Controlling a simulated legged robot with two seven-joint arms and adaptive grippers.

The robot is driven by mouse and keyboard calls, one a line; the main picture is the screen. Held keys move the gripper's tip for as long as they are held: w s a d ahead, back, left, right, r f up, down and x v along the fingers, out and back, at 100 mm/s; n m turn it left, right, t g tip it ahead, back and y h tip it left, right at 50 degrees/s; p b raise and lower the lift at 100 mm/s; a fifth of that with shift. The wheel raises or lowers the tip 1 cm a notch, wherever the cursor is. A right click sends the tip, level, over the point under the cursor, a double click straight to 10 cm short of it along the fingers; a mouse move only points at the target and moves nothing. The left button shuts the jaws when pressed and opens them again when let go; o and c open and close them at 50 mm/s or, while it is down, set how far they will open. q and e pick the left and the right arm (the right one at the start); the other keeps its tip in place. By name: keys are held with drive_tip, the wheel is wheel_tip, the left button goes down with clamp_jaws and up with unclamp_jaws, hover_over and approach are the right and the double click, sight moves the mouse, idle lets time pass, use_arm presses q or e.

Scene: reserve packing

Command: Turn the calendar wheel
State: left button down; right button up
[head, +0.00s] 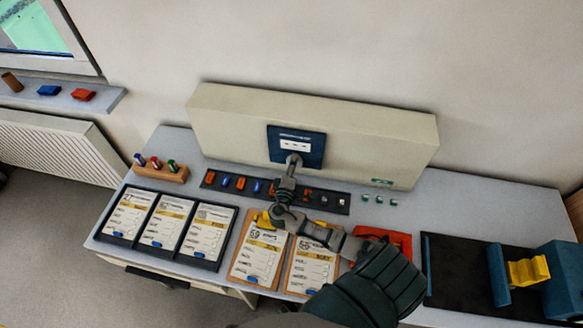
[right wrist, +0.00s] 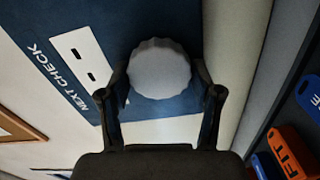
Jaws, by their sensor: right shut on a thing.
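The calendar wheel (right wrist: 159,71) is a pale grey, round knob with a ribbed edge. It sits on a blue panel (head: 312,136) on the front of the long cream box. The panel carries a white window strip with small dark slots, and "NEXT CHECK" reads in the right wrist view. My right gripper (right wrist: 160,95) is shut on the wheel, one finger at each side. In the head view the right gripper (head: 291,163) reaches up to the panel's lower edge and hides part of the wheel. My left gripper is not in view.
A dark strip with several coloured tags (head: 224,181) lies just below the box. A wooden holder with pens (head: 160,170) stands left; a blue and yellow fixture (head: 528,270) stands right.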

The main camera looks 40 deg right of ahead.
drive_tip(key=shift+s+f+m+b, duration=0.15)
drive_tip(key=shift+f+m+b, duration=0.2)
drive_tip(key=shift+m, duration=0.15)
drive_tip(key=o, duration=1)
drive_tip(key=shift+c, duration=0.2)
drive_tip(key=shift+o, duration=0.9)
drive_tip(key=shift+r, duration=0.15)
drive_tip(key=v, duration=1.2)
